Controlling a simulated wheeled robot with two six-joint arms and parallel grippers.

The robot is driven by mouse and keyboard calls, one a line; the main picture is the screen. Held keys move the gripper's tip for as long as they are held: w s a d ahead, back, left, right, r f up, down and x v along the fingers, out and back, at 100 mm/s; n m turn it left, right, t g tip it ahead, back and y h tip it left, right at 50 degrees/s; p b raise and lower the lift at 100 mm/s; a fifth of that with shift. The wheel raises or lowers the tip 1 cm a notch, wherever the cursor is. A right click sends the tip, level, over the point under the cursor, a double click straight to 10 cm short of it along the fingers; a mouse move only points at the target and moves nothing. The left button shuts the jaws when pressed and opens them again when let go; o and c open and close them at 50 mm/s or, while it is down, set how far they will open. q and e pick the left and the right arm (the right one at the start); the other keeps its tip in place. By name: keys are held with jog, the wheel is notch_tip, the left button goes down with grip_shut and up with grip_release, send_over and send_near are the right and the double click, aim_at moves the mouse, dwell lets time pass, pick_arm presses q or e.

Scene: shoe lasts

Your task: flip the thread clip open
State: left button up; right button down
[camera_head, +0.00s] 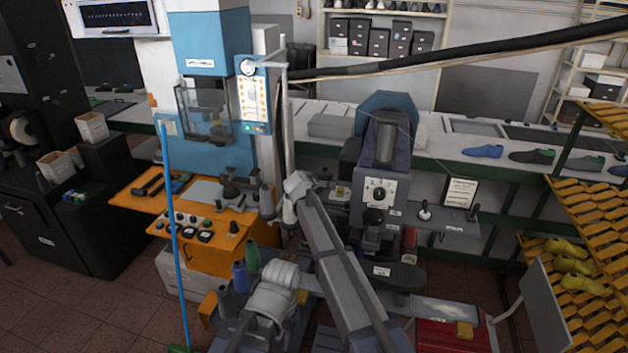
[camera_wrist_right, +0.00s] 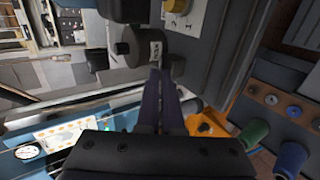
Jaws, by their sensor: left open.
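I cannot make out the thread clip for certain in either view. My left arm, with its white joint (camera_head: 275,290), is at the lower middle of the head view; its fingertips are too small to pick out. In the right wrist view my right gripper (camera_wrist_right: 160,72) has two dark fingers side by side, with a narrow gap and nothing clear between them. Its tips lie just below a dark cylinder with a white label (camera_wrist_right: 157,48), apparently on a grey machine. I cannot tell whether they touch it.
A dark machine with a dial (camera_head: 377,192) stands behind my arms. A blue machine (camera_head: 208,100) with an orange table (camera_head: 140,192) is to the left. Green (camera_wrist_right: 255,133) and blue (camera_wrist_right: 291,156) spools are near the right gripper. Yellow slatted racks (camera_head: 590,235) stand at the right.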

jog(key=shift+d+r, duration=0.1)
dwell(0.4)
jog(key=c, duration=1.3)
grip_release()
jog(key=shift+w, duration=0.1)
jog(key=shift+c, duration=0.2)
jog(key=p+v, duration=0.4)
jog(key=v, duration=0.3)
jog(key=shift+s+r+p, duration=0.3)
jog(key=shift+p, duration=0.1)
